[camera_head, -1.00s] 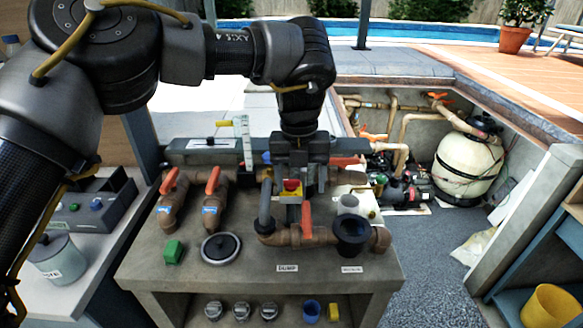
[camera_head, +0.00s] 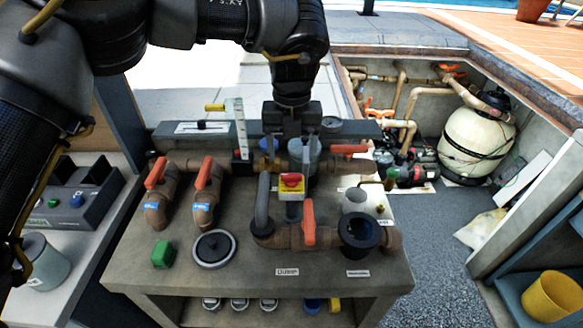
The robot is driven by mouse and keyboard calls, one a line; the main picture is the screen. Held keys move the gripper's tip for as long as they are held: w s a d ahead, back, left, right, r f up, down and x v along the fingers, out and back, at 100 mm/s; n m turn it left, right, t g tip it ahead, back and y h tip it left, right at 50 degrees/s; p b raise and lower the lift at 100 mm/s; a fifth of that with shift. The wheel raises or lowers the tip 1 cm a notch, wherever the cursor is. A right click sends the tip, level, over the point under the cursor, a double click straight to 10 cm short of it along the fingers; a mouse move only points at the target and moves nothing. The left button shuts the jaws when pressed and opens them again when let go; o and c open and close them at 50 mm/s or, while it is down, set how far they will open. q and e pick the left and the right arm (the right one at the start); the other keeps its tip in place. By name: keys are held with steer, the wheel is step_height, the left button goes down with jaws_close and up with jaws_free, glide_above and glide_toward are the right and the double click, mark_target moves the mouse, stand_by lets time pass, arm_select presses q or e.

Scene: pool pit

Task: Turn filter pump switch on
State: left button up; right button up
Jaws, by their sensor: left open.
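A yellow switch box with a red knob (camera_head: 291,182) stands upright at the middle of the workbench, among the pipes. It is the likely filter pump switch; I cannot read a label on it. My left gripper (camera_head: 290,146) hangs above and behind the switch in the picture, pointing down. It is open, with nothing seen between its fingers. Its fingertips are hard to tell from the dark fittings and grey-blue cylinders behind. I see a gap between the gripper and the red knob. My right gripper is out of view.
Orange-handled valves (camera_head: 205,180) stand left of the switch, and another orange handle (camera_head: 308,222) rises just below it.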

mark_target(291, 174)
arm_select(q)
step_height(291, 174, down, 5)
steer(key=shift+a+f+p, duration=0.1)
steer(key=shift+f+p, duration=0.05)
steer(key=shift+p, duration=0.35)
steer(key=shift+f, duration=0.45)
steer(key=shift+w, duration=0.1)
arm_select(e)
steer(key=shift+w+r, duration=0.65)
arm_select(q)
steer(key=c, duration=1)
